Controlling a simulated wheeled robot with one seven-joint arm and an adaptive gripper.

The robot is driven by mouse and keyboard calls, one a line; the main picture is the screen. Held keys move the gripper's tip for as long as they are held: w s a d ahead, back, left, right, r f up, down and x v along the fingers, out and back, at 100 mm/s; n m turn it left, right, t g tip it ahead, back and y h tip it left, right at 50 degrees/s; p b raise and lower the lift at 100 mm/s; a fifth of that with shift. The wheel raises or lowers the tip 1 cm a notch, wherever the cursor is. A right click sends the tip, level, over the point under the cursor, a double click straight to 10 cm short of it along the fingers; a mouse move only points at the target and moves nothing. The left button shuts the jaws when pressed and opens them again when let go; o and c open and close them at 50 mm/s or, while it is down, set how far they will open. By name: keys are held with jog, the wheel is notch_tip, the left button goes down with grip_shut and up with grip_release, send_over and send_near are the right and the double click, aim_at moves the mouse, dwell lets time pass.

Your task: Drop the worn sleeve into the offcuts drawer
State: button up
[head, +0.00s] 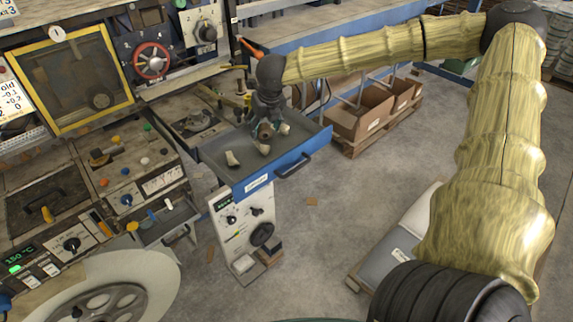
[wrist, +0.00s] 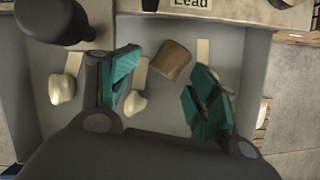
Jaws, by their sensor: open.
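The offcuts drawer (head: 262,176) is an open grey tray with a blue labelled front; its floor also shows in the wrist view (wrist: 228,45). A brown, short, rounded piece that looks like the worn sleeve (wrist: 170,60) is inside the drawer's outline, between and a little beyond my fingertips. It shows partly behind the fingers in the head view (head: 265,130). My gripper (head: 268,122) points down over the drawer; its teal-padded fingers (wrist: 163,85) are spread, with visible gaps to the brown piece. Whether the piece fully rests on the floor is hard to tell.
Several cream offcuts, one at the drawer's left (head: 232,158), lie in the drawer. A machine panel with knobs (head: 125,170) stands left, a white control box (head: 243,225) below. Cardboard boxes (head: 362,112) stand on a pallet behind.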

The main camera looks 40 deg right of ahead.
jog(key=shift+a+r, duration=0.15)
jog(key=shift+r, duration=0.05)
jog(key=v, duration=1.1)
jog(key=shift+s+r, duration=0.25)
jog(key=shift+r, duration=0.1)
jog(key=shift+f, duration=0.1)
